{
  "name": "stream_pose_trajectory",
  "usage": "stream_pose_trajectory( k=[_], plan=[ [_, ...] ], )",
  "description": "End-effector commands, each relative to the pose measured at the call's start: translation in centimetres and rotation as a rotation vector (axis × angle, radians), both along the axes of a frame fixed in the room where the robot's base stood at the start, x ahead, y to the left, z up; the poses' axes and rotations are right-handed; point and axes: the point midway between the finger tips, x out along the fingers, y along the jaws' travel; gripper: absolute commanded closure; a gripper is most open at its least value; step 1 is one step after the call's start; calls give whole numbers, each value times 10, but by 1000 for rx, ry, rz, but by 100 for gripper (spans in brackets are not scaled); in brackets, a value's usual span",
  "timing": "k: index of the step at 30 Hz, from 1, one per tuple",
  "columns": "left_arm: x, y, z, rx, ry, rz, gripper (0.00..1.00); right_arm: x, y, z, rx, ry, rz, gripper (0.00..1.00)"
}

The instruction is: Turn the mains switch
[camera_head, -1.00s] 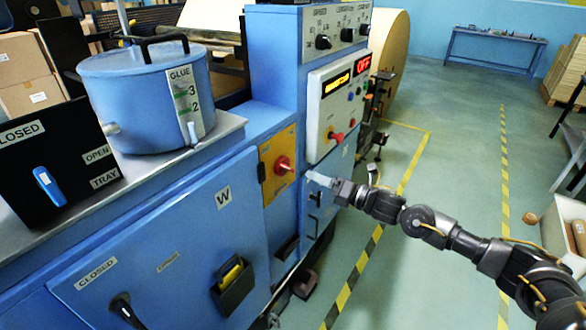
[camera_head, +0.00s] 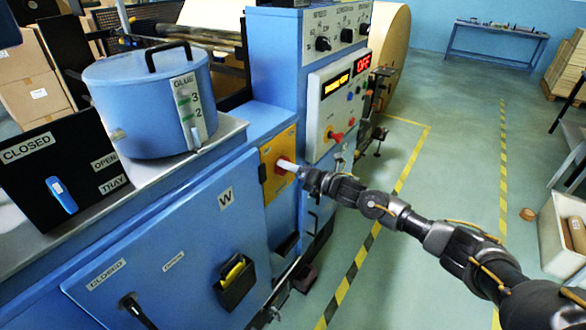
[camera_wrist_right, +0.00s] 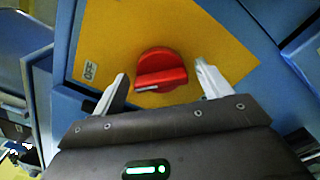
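The mains switch is a red rotary knob (camera_wrist_right: 160,71) on a yellow plate (camera_wrist_right: 205,35), with an OFF label at its left in the right wrist view. In the head view the yellow plate (camera_head: 271,185) is on the blue machine's front, and the red knob is partly hidden behind my gripper. My right gripper (camera_wrist_right: 160,82) is open, with one finger on each side of the knob. A gap shows between each finger and the knob. In the head view the right gripper (camera_head: 289,166) reaches in from the right. My left gripper is not in view.
A grey control panel (camera_head: 317,128) with a red OFF display stands right above the plate. A blue glue pot (camera_head: 140,110) and a black CLOSED/OPEN board (camera_head: 35,185) are at left. The floor (camera_head: 455,160) at right is mostly clear.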

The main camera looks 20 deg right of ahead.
Motion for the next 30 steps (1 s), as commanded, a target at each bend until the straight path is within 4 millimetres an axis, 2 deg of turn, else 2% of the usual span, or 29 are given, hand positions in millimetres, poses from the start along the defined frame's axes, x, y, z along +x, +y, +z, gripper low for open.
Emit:
stream_pose_trajectory(
  k=[1, 9, 20, 30],
  plan=[
    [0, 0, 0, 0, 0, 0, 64, 0, 0, 0, 0, 0, 0, 30],
    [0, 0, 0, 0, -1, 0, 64, 0, 0, 0, 0, 0, 0, 65],
    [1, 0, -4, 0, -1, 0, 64, 0, -1, -1, 54, 43, -1, 65],
    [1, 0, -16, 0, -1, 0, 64, 1, -1, -3, 257, 210, -1, 65]
  ],
)
